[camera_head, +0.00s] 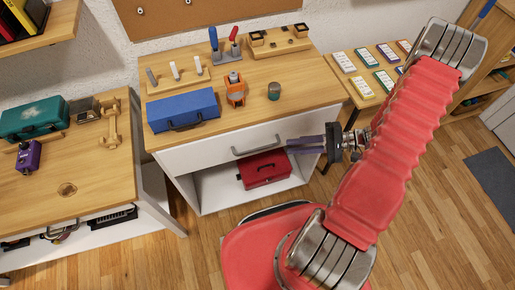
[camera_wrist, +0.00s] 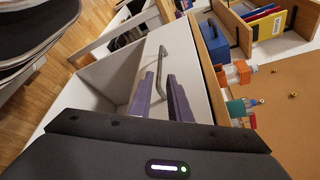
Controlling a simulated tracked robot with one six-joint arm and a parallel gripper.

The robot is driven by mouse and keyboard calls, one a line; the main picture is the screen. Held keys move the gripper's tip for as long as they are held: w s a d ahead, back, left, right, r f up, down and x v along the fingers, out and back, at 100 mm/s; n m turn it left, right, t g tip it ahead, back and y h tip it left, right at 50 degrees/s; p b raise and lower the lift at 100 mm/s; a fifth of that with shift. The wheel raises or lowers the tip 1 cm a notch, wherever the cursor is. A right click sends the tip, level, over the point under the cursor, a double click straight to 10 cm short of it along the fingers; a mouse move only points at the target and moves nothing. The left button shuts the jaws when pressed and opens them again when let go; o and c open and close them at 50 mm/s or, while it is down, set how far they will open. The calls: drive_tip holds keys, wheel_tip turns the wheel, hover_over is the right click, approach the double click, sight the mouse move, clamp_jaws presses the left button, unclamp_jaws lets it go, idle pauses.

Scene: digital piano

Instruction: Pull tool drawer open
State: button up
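The tool drawer (camera_head: 215,154) is a white front under the wooden top of the middle workbench, and it looks shut. Its grey bar handle (camera_head: 256,146) runs across the front. My gripper (camera_head: 290,146) is just right of the handle's right end, with its purple fingers pointing left. In the wrist view the fingers of my gripper (camera_wrist: 160,76) are apart with a gap between them. The handle (camera_wrist: 163,55) shows just beyond and between the fingertips there. I cannot tell whether it touches them. The fingers hide part of the drawer front.
A red toolbox (camera_head: 263,169) sits on the open shelf below the drawer. A blue toolbox (camera_head: 183,110), an orange tool (camera_head: 235,92) and other tools stand on the bench top. A side bench (camera_head: 100,180) is at left, and a card table (camera_head: 345,85) at right. Wooden floor is clear at right.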

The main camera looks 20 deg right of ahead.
sight(257, 149)
drive_tip(key=x, duration=1.3)
drive_tip(key=shift+w+a+f, duration=0.15)
drive_tip(key=shift+a, duration=0.1)
drive_tip(key=shift+c, duration=0.5)
clamp_jaws()
drive_tip(key=shift+d, duration=0.25)
drive_tip(key=shift+a, duration=0.15)
